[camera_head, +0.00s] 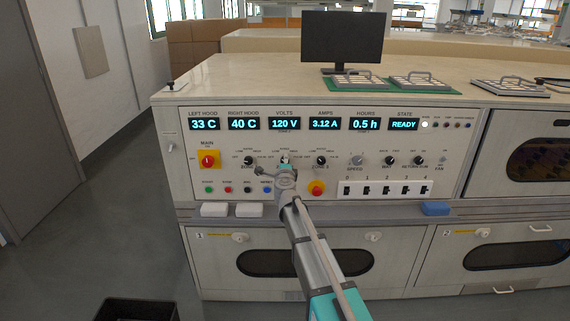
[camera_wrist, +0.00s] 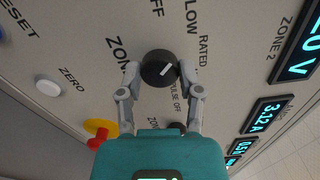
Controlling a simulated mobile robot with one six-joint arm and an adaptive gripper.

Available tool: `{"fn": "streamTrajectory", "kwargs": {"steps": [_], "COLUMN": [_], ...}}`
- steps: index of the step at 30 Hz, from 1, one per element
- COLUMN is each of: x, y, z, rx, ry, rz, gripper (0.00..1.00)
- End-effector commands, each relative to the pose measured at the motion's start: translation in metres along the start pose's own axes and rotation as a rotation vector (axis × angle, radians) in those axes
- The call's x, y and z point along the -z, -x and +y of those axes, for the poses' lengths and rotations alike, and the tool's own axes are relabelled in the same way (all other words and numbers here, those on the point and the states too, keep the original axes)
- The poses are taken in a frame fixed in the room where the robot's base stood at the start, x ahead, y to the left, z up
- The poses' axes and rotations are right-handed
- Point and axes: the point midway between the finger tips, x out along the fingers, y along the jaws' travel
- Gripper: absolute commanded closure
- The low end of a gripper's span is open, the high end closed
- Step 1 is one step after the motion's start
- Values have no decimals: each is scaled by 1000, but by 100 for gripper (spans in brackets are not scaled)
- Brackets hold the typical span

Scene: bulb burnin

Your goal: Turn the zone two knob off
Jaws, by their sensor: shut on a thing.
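My gripper (camera_head: 284,168) reaches the control panel (camera_head: 330,145) at the zone 2 position, in the middle of the row of zone knobs. In the wrist view my gripper (camera_wrist: 159,76) has its two fingers shut on the sides of a black round knob (camera_wrist: 155,62). The knob's white pointer line slants up and to the right, roughly between the LOW and RATED labels and closer to RATED. The OFF label is above it, and PULSE OFF is below it. The knob's own zone label is partly covered by a finger. My gripper mostly hides this knob in the head view.
Zone knobs sit left (camera_head: 248,161) and right (camera_head: 321,161) of my gripper. A red knob on a yellow plate (camera_head: 208,160) is farther left. A red button on yellow (camera_head: 316,187) is just below right. A narrow ledge (camera_head: 380,212) with white and blue blocks runs below.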

Motion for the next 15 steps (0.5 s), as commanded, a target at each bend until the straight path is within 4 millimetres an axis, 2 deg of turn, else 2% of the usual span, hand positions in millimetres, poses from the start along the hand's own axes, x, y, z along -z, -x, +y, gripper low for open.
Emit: {"fn": "streamTrajectory", "kwargs": {"steps": [15], "x": [-1], "y": [-1], "z": [0], "rx": [0], "ry": [456], "rz": [-2], "gripper": [100]}}
